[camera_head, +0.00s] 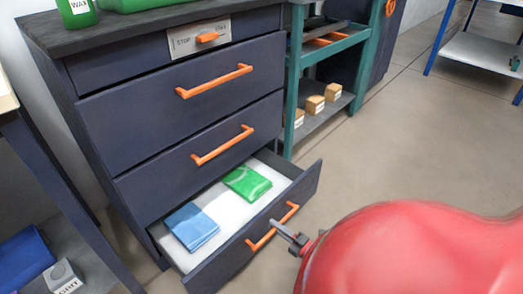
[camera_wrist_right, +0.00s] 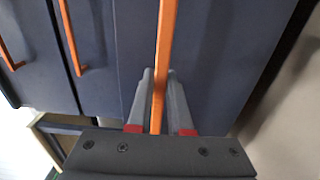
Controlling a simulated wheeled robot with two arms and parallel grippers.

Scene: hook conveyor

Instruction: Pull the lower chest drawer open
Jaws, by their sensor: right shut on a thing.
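The lower chest drawer (camera_head: 262,246) is pulled out from the dark blue chest (camera_head: 130,175). A blue packet (camera_head: 191,227) and a green packet (camera_head: 247,182) lie on its pale bottom. Its orange handle (camera_head: 272,226) runs along the front. My right gripper (camera_head: 285,231) is at this handle, and the red arm comes in from the right. In the right wrist view the two grey fingers (camera_wrist_right: 160,100) are shut on the orange handle (camera_wrist_right: 165,50), one on each side. My left gripper is not in view.
Two closed drawers with orange handles (camera_head: 214,81) sit above the open one. A teal shelf unit (camera_head: 292,85) with small boxes (camera_head: 315,104) stands right of the chest. A dark table (camera_head: 50,175) is at the left. The floor (camera_head: 400,140) to the right is clear.

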